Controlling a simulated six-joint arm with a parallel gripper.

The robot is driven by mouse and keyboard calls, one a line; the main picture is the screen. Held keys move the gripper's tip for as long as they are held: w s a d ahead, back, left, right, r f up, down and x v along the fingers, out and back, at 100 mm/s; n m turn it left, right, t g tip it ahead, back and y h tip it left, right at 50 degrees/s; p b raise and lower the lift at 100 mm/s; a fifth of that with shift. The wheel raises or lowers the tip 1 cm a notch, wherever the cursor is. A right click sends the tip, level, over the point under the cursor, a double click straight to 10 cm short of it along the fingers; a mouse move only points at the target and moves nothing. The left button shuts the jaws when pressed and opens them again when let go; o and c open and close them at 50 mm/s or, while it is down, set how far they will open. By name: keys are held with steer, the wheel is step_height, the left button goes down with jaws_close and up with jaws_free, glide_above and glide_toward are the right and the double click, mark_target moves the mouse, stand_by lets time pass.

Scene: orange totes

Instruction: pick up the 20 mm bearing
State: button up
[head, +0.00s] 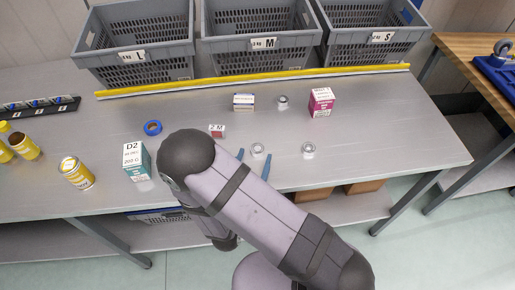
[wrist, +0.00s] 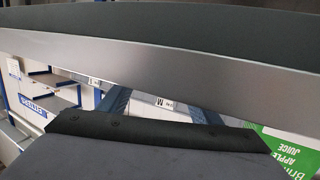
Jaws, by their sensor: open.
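Three small silvery ring-like parts that look like bearings lie on the grey table in the head view: one near the middle (head: 257,149), one to its right (head: 308,149), and one farther back (head: 283,101). I cannot read a size on any, so I cannot tell which is the 20 mm bearing. My gripper (head: 254,159) shows as two blue fingers set apart. The middle bearing is at the gap between the fingertips, with no visible grip on it; height above the table is unclear. The wrist view shows no bearing; a large grey shape fills much of it.
The grey table (head: 390,130) has clear room at the right. A teal-and-white box (head: 136,161), yellow can (head: 76,173), blue ring (head: 152,127), small red-labelled piece (head: 217,130), white box (head: 244,102) and magenta box (head: 321,102) stand around. Grey totes (head: 135,40) line the back behind a yellow strip (head: 250,80).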

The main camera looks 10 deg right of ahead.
mark_target(256, 153)
steer(key=shift+p+x, duration=0.35)
steer(key=shift+x, duration=1.1)
steer(key=c, duration=1.3)
steer(key=shift+r, duration=0.25)
steer(key=shift+r, duration=4.8)
